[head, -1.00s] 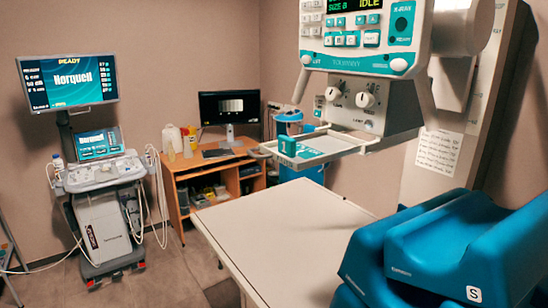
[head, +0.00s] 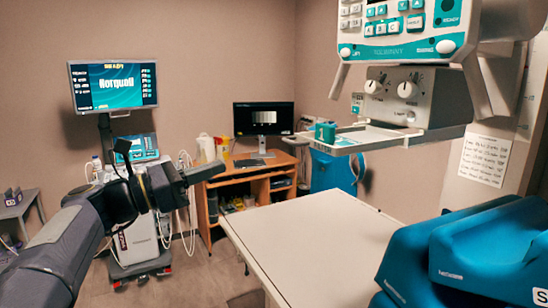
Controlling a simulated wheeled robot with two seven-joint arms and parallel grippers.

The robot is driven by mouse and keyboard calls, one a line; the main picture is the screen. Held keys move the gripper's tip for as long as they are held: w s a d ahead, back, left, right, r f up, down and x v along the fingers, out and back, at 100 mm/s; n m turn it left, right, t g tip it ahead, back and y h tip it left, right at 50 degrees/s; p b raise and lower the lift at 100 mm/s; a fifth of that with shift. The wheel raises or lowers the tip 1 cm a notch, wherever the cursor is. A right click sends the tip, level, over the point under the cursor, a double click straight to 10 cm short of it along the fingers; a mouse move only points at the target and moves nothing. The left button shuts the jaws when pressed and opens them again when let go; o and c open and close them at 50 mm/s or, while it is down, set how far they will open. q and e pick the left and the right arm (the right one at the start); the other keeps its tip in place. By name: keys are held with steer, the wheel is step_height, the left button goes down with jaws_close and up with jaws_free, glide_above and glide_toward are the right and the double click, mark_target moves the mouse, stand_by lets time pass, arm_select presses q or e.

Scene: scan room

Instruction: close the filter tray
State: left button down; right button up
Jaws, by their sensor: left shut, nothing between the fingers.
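The filter tray (head: 372,139) is a flat pale tray that sticks out to the left from under the grey housing of the X-ray head (head: 403,95). My left gripper (head: 206,173) is shut and empty, at the end of the dark arm from the left. In the picture it is left of the tray and a little lower, clearly apart from it, in front of the ultrasound cart and desk. My right gripper is not in view.
A white table (head: 310,250) fills the lower middle, with blue cushions (head: 470,250) at the right. A wooden desk (head: 245,185) with a monitor (head: 264,118) stands behind. An ultrasound cart (head: 140,240) is partly hidden by my arm.

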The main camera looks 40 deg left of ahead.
mark_target(346, 135)
arm_select(q)
steer(key=p+x, duration=0.3)
steer(key=x, duration=1)
steer(key=shift+w+r, duration=0.15)
steer(key=shift+w, duration=0.25)
steer(key=shift+d, duration=0.2)
steer(key=f+x, duration=0.1)
steer(key=x, duration=0.5)
steer(key=f+p+x, duration=0.1)
steer(key=x, duration=0.5)
steer(key=f+p+x, duration=0.1)
steer(key=x, duration=0.6)
steer(key=shift+w+d, duration=0.25)
steer(key=shift+d, duration=0.05)
steer(key=shift+s+r, duration=0.1)
